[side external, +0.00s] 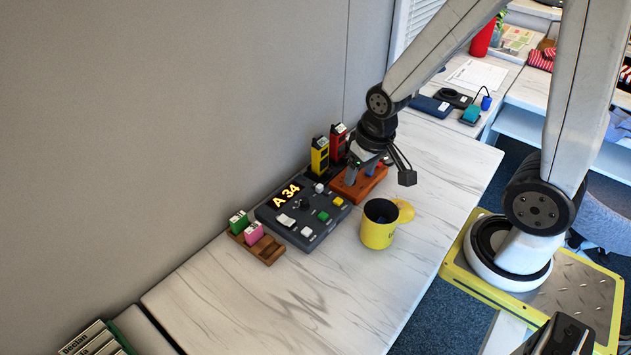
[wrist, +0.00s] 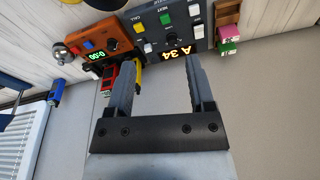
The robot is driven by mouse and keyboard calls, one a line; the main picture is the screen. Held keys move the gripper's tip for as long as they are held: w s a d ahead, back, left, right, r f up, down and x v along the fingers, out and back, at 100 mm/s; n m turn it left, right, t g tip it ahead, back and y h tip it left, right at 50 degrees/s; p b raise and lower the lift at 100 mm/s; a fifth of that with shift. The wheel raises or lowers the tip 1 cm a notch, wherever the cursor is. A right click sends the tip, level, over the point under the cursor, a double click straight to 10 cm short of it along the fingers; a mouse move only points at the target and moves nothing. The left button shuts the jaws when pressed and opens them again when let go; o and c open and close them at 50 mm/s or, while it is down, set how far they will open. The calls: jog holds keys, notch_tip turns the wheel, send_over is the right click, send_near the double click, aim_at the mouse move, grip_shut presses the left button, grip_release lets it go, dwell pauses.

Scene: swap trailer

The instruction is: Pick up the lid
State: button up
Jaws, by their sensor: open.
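A yellow mug (side external: 377,236) stands upright on the white marbled table, and its top shows a dark, uncovered opening. A rounded yellow piece (side external: 406,211) sits at its right side; I cannot tell whether it is the lid or the mug's handle. No other lid is clear in either view. My gripper (side external: 361,171) is above the orange box, behind and left of the mug. In the wrist view my gripper (wrist: 160,66) has its two fingers wide apart with nothing between them.
A grey control panel (side external: 291,225) showing "A 34" and an orange box (side external: 346,190) stand near the wall. Yellow (side external: 319,157) and red (side external: 338,143) handsets stand behind them. A wooden holder (side external: 267,253) has green and pink blocks. The front table is clear.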

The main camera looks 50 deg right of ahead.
jog(key=d+f+m+g, duration=0.1)
jog(key=d+f+m, duration=0.65)
jog(key=d, duration=0.25)
jog(key=m+g, duration=0.1)
jog(key=m, duration=0.7)
send_over(400, 204)
jog(key=f, duration=0.6)
jog(key=shift+s+d+f, duration=0.1)
jog(key=shift+d+f, duration=0.1)
jog(key=shift+f, duration=0.2)
jog(key=shift+f, duration=0.15)
jog(key=shift+f, duration=1.15)
jog(key=shift+a+f, duration=0.15)
jog(key=shift+f, duration=2.45)
grip_shut()
